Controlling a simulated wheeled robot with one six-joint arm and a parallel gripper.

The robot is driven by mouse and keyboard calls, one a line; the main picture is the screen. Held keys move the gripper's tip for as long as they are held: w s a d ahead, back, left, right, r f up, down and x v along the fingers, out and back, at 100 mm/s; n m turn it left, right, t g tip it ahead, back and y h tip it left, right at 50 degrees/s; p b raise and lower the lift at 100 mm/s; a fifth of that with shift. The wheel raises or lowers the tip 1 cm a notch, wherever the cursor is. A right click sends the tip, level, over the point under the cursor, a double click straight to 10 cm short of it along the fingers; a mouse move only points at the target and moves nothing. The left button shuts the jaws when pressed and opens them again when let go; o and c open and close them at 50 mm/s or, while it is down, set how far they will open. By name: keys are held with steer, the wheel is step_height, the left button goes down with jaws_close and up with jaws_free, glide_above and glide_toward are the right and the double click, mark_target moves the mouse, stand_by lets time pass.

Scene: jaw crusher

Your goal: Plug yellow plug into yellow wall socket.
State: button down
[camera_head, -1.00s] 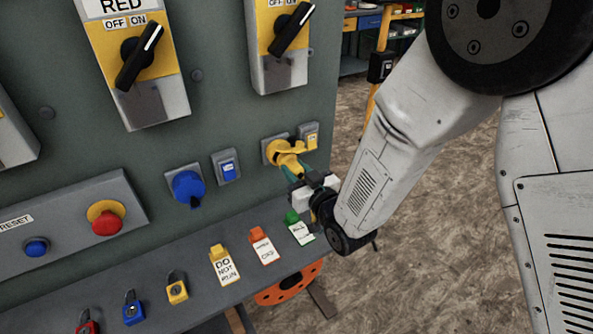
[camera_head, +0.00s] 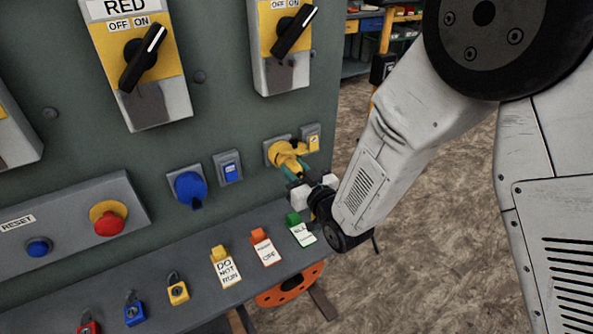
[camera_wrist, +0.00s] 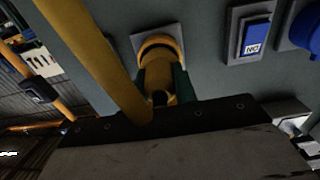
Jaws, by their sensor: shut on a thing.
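The yellow plug (camera_head: 288,162) is at the yellow wall socket (camera_head: 273,150) on the right part of the grey-green panel. In the wrist view the plug (camera_wrist: 161,82) points into the round yellow socket (camera_wrist: 158,46) on its grey plate; whether it is fully seated cannot be told. My gripper (camera_head: 296,171) is shut on the plug, with a teal finger beside it. The plug's far end is hidden by the socket rim.
A blue socket (camera_head: 187,187) and a blue switch (camera_head: 229,168) are to the left. A small yellow switch (camera_head: 312,140) is right of the socket. Below, a ledge (camera_head: 195,296) holds several tags and padlocks. Rotary switches (camera_head: 143,57) hang above.

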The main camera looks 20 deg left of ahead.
steer(key=shift+w+a, duration=0.3)
steer(key=shift+a, duration=0.1)
steer(key=c, duration=1)
jaws_free()
steer(key=shift+c, duration=0.2)
steer(key=shift+d, duration=0.1)
steer(key=shift+v, duration=4.45)
